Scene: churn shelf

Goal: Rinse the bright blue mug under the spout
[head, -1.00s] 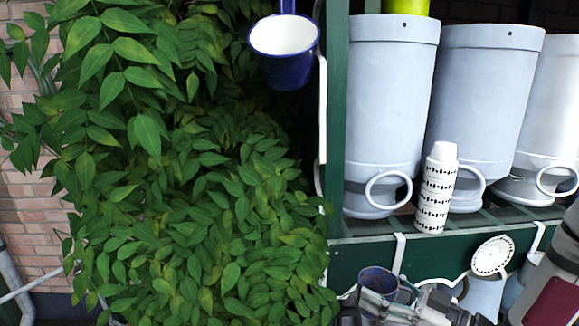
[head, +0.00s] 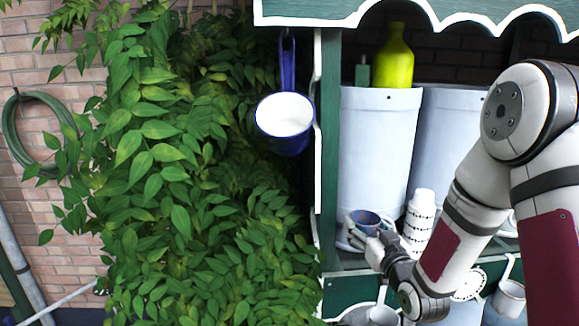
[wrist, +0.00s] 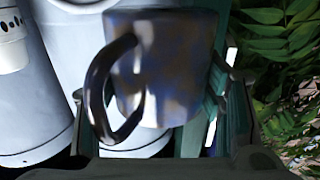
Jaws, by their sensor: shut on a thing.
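A blue mug with brown, dirty-looking patches (head: 366,219) is held upright in front of the left churn, beside the patterned white cup stack. In the wrist view the mug (wrist: 165,75) fills the middle, its dark handle toward the left. My gripper (head: 368,238) is shut on the mug, with fingertips showing at either side of it in the wrist view. I cannot make out a spout in these frames.
Tall pale churns (head: 378,150) stand on the green shelf, with a yellow-green bottle (head: 393,58) on top. A white-lined blue dipper (head: 285,116) hangs by the green post (head: 329,150). Dense leaves (head: 170,190) fill the left. Mugs hang below the shelf.

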